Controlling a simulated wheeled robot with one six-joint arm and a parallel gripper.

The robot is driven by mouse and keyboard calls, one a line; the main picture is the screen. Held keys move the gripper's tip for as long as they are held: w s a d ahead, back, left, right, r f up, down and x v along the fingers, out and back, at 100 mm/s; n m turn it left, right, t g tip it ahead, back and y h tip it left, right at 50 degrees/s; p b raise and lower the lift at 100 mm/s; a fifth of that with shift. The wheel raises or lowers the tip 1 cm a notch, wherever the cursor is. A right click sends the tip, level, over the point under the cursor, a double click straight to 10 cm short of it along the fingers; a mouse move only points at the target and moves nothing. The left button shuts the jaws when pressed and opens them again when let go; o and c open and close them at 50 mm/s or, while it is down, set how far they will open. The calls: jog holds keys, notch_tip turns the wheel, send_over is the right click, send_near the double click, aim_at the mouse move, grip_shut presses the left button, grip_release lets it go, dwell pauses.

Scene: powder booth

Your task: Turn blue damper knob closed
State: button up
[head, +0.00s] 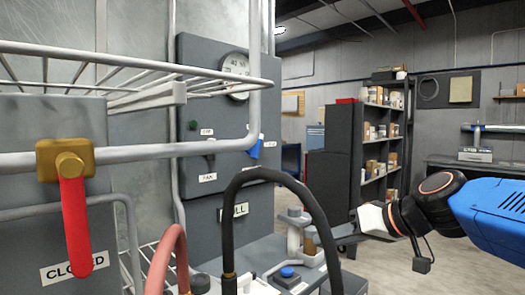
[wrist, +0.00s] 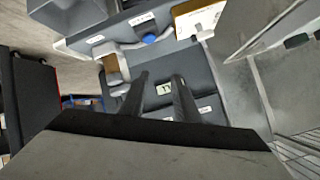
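A blue knob (head: 256,149) shows at the right edge of the grey control panel (head: 222,125), partly behind a grey pipe. Its pointer setting cannot be read. In the wrist view, a round blue part (wrist: 149,38) sits on a grey surface beside a white label; I cannot tell whether it is the same knob. My gripper (head: 338,232) is at the right in the head view, to the right of and lower than the panel. In the wrist view its two dark fingers (wrist: 160,76) stand apart with nothing between them, so it is open.
A red-handled valve (head: 73,220) on a pipe hangs over a CLOSED label at the left. A wire rack (head: 140,95), a black hose (head: 270,175) and a red hose (head: 170,258) stand in front of the panel. A blue button (head: 287,271) sits on the bench. Floor at right is open.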

aim_at(261, 144)
jog(key=w+a+r+n+t+y, duration=0.1)
jog(key=w+a+r+t+y, duration=0.15)
jog(key=w+r, duration=0.65)
jog(key=w+a+r+t+y, duration=0.2)
jog(key=w+a+r, duration=0.1)
jog(key=w+r, duration=0.6)
jog(key=x, duration=0.5)
jog(key=r+x, duration=0.1)
jog(key=x, duration=0.4)
jog(key=s+a+x, duration=0.1)
jog(key=x, duration=0.5)
jog(key=shift+d+r, duration=0.1)
jog(key=shift+r, duration=0.05)
grip_shut()
